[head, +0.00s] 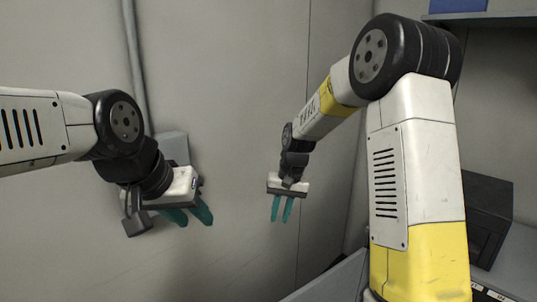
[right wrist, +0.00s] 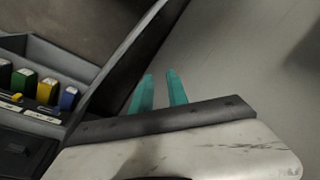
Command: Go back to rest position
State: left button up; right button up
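My left gripper (head: 195,221) is in the left-middle of the head view, in front of the grey wall. Its two teal fingers point down and slightly right, with a gap between them and nothing held. My right gripper (head: 281,217) hangs near the middle of the head view with its teal fingers pointing down. It also shows in the right wrist view (right wrist: 160,80), where the two fingers stand apart with nothing between them. Neither gripper touches anything that I can see.
In the right wrist view, a grey tray (right wrist: 62,57) with several coloured pieces, green, yellow and blue, lies at the left. In the head view, a dark box (head: 488,212) stands at the right, below a shelf (head: 490,18). A pipe (head: 135,60) runs down the wall.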

jog(key=s+d+r+t, duration=0.3)
jog(key=s+d+r, duration=0.3)
jog(key=s+r, duration=0.5)
jog(key=s+d+r+t, duration=0.1)
jog(key=s+d+r, duration=0.1)
jog(key=s, duration=0.4)
jog(key=s+d+r+t, duration=0.1)
jog(key=s+d+r, duration=0.1)
jog(key=s, duration=0.4)
jog(key=shift+s+d+r+t, duration=0.3)
jog(key=shift+s+d+r, duration=0.05)
jog(key=shift+d, duration=0.05)
